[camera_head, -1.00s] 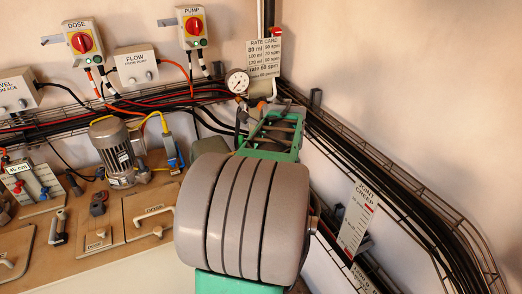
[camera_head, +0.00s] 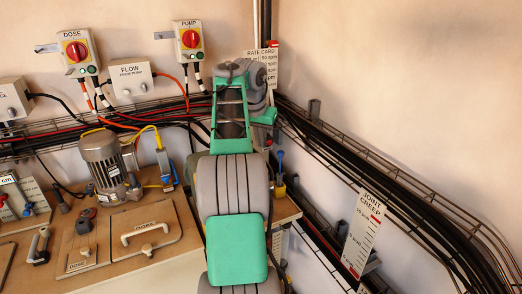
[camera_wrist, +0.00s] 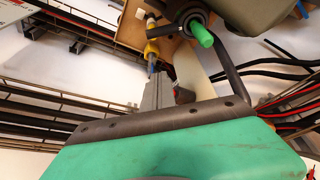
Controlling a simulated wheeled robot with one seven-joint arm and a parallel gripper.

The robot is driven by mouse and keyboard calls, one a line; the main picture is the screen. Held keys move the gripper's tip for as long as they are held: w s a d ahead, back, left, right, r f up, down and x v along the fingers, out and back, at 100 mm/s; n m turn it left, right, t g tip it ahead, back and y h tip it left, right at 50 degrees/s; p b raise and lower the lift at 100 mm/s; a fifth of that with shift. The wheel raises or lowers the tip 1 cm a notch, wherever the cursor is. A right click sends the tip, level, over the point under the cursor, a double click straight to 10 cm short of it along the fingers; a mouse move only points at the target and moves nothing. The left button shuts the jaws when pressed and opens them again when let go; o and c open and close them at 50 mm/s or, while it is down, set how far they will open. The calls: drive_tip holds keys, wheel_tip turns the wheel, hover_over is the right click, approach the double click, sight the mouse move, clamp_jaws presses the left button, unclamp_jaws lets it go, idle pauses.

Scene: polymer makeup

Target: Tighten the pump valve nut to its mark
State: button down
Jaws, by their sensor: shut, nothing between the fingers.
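In the wrist view my gripper (camera_wrist: 157,92) shows as grey fingers beyond my green wrist housing; they are shut and hold nothing. A yellow fitting with a blue stem (camera_wrist: 152,50) lies just beyond the fingertips; I cannot tell whether they touch. In the head view a yellow fitting with a blue top (camera_head: 280,168) stands at the bench's right end, beside my arm. My arm hides much of the area around it, and my fingers are not clear there. I cannot make out the valve nut or its mark.
A grey motor (camera_head: 104,162) stands on the bench (camera_head: 187,245), left of my arm. The DOSE (camera_head: 77,50) and PUMP (camera_head: 190,40) switches are on the wall. A cable tray (camera_head: 400,200) and JOINT CREEP card (camera_head: 362,232) are at right. A green-tipped rod (camera_wrist: 200,33) is near my fingers.

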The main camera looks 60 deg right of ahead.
drive_tip(key=b+x, duration=0.3)
drive_tip(key=x, duration=0.5)
drive_tip(key=a, duration=0.1)
drive_tip(key=a+b, duration=0.1)
drive_tip(key=a, duration=0.2)
drive_tip(key=shift+s+f+b, duration=0.15)
drive_tip(key=shift+s+b, duration=0.2)
drive_tip(key=shift+b, duration=0.05)
drive_tip(key=m+p, duration=0.1)
drive_tip(key=p, duration=0.1)
drive_tip(key=shift+a+r+p, duration=0.3)
drive_tip(key=shift+a+r, duration=0.05)
drive_tip(key=shift+a, duration=0.05)
drive_tip(key=shift+s+a+r+m+g+p, duration=0.1)
drive_tip(key=shift+a+m+g+p, duration=0.35)
drive_tip(key=shift+m+p, duration=0.4)
drive_tip(key=shift+s+a+f+m+g+p, duration=0.2)
drive_tip(key=shift+a+f+m+p, duration=0.35)
drive_tip(key=shift+m, duration=0.4)
drive_tip(key=shift+r, duration=0.15)
